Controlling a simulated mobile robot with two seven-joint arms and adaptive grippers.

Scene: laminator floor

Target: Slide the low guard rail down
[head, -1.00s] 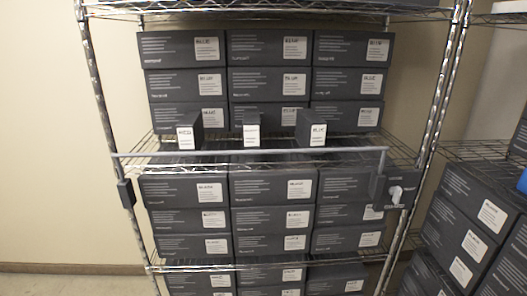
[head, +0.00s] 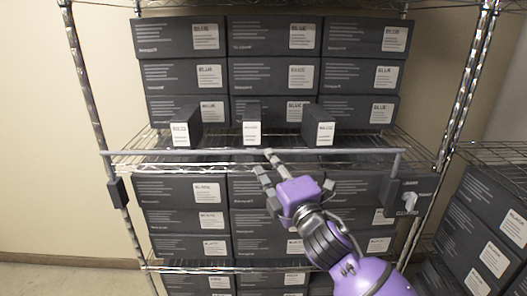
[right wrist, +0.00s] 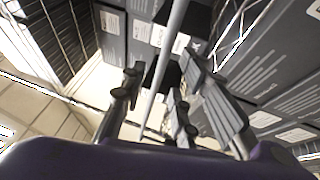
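The low guard rail (head: 190,152) is a thin grey bar running level across the front of the wire rack. It stands at the height of the middle shelf, in front of the small boxes. My right gripper (head: 264,164) is at the rail near its middle, reaching up from below right. In the right wrist view the rail (right wrist: 168,55) runs between the spread fingers of the gripper (right wrist: 162,78), with gaps on both sides. The fingers are open; contact is not clear. My left gripper is not in view.
Dark brackets sit on the left post (head: 118,192) and right post, the right one with a pale latch (head: 408,202). Three small boxes (head: 252,125) stand on the shelf behind the rail. Stacked dark boxes (head: 180,220) fill the rack. Another rack stands at right.

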